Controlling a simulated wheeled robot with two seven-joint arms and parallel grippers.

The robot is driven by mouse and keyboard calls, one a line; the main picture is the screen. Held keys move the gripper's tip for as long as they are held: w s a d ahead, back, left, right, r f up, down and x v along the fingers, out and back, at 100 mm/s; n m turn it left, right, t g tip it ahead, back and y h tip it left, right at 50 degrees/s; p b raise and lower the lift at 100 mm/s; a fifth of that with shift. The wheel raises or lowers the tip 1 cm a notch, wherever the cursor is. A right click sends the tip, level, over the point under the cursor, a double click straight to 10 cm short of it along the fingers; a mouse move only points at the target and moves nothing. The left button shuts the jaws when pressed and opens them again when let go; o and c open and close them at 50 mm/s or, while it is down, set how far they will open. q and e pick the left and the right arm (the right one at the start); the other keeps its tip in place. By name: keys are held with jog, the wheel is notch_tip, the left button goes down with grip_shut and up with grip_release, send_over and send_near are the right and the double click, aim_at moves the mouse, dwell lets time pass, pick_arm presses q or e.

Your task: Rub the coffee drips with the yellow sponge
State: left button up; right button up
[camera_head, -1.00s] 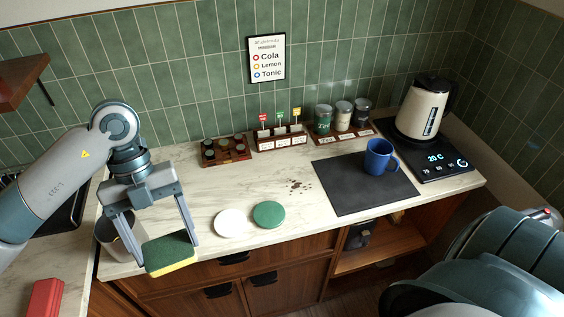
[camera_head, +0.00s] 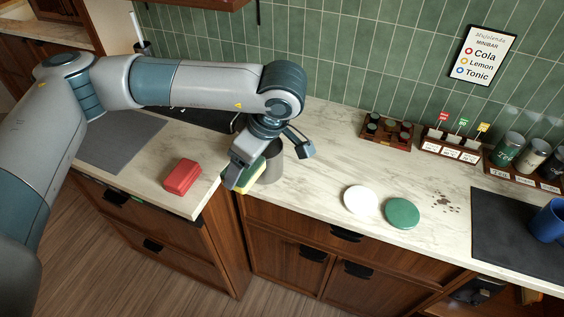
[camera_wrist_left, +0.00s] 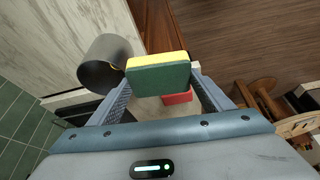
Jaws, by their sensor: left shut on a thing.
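The coffee drips (camera_head: 445,202) are a cluster of small brown spots on the marble counter at the right of the head view. The yellow sponge (camera_head: 252,178) has a green scouring side. It also shows in the left wrist view (camera_wrist_left: 158,74), its green face toward the camera and its yellow along the far edge. My left gripper (camera_wrist_left: 160,88) is shut on the sponge, with one finger at each end. In the head view it is beside a grey cup, well left of the drips, and partly hides the sponge. My right gripper is out of view.
The grey cup (camera_head: 271,165) stands close to the sponge. A red block (camera_head: 182,176) lies on the left counter. A white disc (camera_head: 360,199) and a green disc (camera_head: 402,213) lie between sponge and drips. A dark mat (camera_head: 510,232) with a blue mug (camera_head: 549,222) is right of the drips.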

pick_arm(q)
jog(key=a+m, duration=0.1)
jog(key=m, duration=0.1)
jog(key=a+m+t+h, duration=0.1)
jog(key=w+a+f+m+b, duration=0.1)
jog(key=a+m, duration=0.1)
jog(key=shift+w+m+t+h, duration=0.1)
jog(key=shift+m+t+h, duration=0.2)
jog(key=a+m+h, duration=0.1)
jog(key=m, duration=0.1)
jog(key=w+a+m+b, duration=0.1)
jog(key=a+m, duration=0.1)
jog(key=m, duration=0.1)
jog(key=a+m+t+h, duration=0.1)
jog(key=a+m, duration=0.1)
jog(key=shift+w+h, duration=0.3)
